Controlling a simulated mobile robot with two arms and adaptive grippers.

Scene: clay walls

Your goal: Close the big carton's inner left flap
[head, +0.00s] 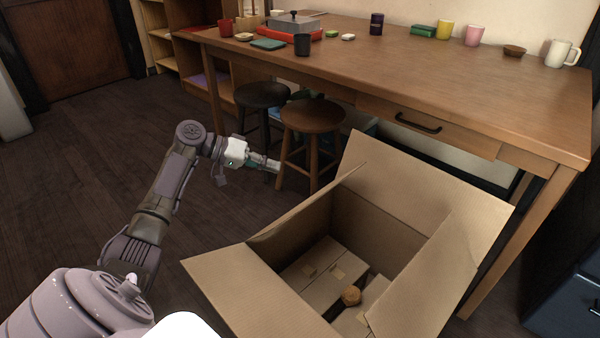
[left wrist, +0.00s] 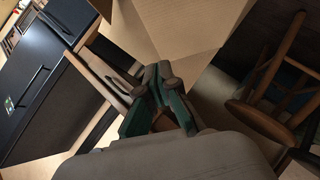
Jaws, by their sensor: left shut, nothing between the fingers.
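The big carton (head: 385,228) stands open on the floor at the lower right. Its left flap (head: 305,208) stands up, tilted, along the left side of the opening. The near flap (head: 245,292), far flap (head: 425,188) and right flap (head: 445,270) also stand open. My left gripper (head: 270,163) is shut and empty, up and left of the left flap, apart from it in the head view. In the left wrist view its green-dark fingers (left wrist: 158,88) meet in front of carton cardboard (left wrist: 180,35). My right gripper is not in view.
A wooden table (head: 480,95) with cups and small items stands behind the carton. Two stools, dark (head: 262,97) and brown (head: 313,117), stand just beyond my left gripper. The floor at left is clear.

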